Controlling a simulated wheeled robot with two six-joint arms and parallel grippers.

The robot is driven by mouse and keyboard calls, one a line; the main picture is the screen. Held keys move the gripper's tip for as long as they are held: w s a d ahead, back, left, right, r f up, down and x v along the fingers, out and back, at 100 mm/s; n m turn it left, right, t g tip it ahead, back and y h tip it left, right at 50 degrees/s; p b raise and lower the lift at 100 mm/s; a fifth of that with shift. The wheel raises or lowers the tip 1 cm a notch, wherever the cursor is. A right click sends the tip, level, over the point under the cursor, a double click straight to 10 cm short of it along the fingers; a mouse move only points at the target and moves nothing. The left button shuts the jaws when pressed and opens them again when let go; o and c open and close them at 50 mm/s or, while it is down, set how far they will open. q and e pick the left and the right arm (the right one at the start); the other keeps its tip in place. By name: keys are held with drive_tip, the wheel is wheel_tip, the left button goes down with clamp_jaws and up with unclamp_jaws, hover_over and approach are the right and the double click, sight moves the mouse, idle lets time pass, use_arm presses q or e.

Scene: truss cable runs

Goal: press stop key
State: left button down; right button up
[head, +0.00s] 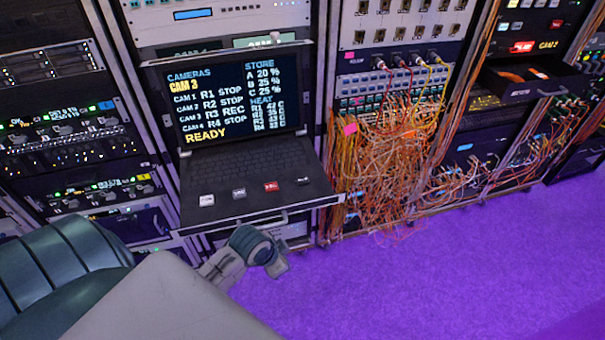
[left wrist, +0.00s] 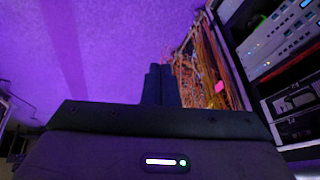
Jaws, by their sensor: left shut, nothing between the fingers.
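A pull-out console in the head view has a raised screen (head: 228,98) and a keyboard tray (head: 245,212). My left gripper (head: 275,263) is below the tray's front edge, apart from the keys. Its fingers (left wrist: 160,85) are together and empty.
Tangled orange cables (head: 385,175) hang right of the console. An open drawer (head: 530,88) juts out at the upper right. Racks stand on both sides. The purple floor (head: 430,280) in front is clear.

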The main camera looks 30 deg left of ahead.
use_arm(q)
wheel_tip(320, 180, up, 4)
wheel_tip(320, 180, up, 12)
drive_tip(key=m+t+h+p, duration=0.1)
drive_tip(key=m+t+h, duration=0.15)
drive_tip(key=m, duration=0.55)
hover_over(298, 181)
drive_tip(key=s+d, duration=0.4)
drive_tip(key=s, duration=0.2)
drive_tip(key=shift+w+r+g, duration=0.2)
drive_tip(key=shift+w+g, duration=0.05)
drive_tip(key=shift+g, duration=0.2)
drive_tip(key=w+a+r+m+t+h, duration=0.1)
drive_tip(key=w+a+r+m, duration=0.1)
drive_tip(key=w+a+r, duration=0.2)
wheel_tip(298, 181, up, 3)
drive_tip(key=shift+w+m, duration=0.3)
drive_tip(key=shift+w, duration=0.45)
drive_tip(key=shift+f+h, duration=0.15)
drive_tip(key=shift+h, duration=0.1)
wheel_tip(298, 181, down, 9)
drive_tip(key=b, duration=0.6)
